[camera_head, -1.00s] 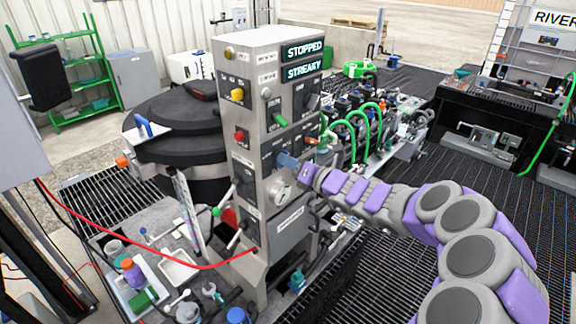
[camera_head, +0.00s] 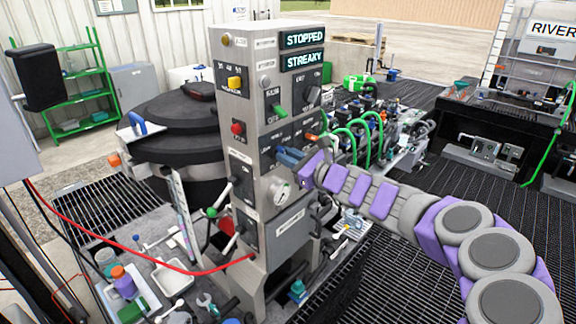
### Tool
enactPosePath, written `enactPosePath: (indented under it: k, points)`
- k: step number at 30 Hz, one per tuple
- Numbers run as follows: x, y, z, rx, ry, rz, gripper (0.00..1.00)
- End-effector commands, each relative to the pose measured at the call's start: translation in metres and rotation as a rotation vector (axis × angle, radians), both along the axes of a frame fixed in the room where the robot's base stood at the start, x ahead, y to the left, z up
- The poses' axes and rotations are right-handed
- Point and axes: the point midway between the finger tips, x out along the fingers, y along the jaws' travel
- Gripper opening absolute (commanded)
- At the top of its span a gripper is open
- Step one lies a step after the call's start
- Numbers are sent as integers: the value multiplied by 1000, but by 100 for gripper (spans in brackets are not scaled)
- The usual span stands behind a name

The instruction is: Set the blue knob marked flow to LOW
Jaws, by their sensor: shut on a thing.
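The blue knob (camera_head: 288,156) sits on the right-hand face of the grey control column (camera_head: 262,195), below a green knob (camera_head: 278,110) and above a round gauge (camera_head: 281,192). My gripper (camera_head: 304,163) reaches in from the right and is shut on the blue knob. The knob's handle points to the left and slightly up. The gripper and my purple and grey arm hide part of its panel, and the markings around it are too small to read.
Displays at the column's top read STOPPED (camera_head: 304,37) and STREAKY (camera_head: 303,58). A red hose (camera_head: 130,262) crosses the left front. Green hoses (camera_head: 350,135) stand behind my gripper. A bench with bottles (camera_head: 124,280) and tools lies at lower left.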

Motion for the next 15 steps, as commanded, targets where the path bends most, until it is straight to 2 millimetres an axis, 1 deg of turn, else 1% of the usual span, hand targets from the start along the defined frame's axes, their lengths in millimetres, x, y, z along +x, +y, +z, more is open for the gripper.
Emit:
enactPosePath:
  k: [1, 15]
  points:
    - [0, 0, -7, -31, -33, -1, 0]
    - [0, 0, -7, -297, -372, 0, 0]
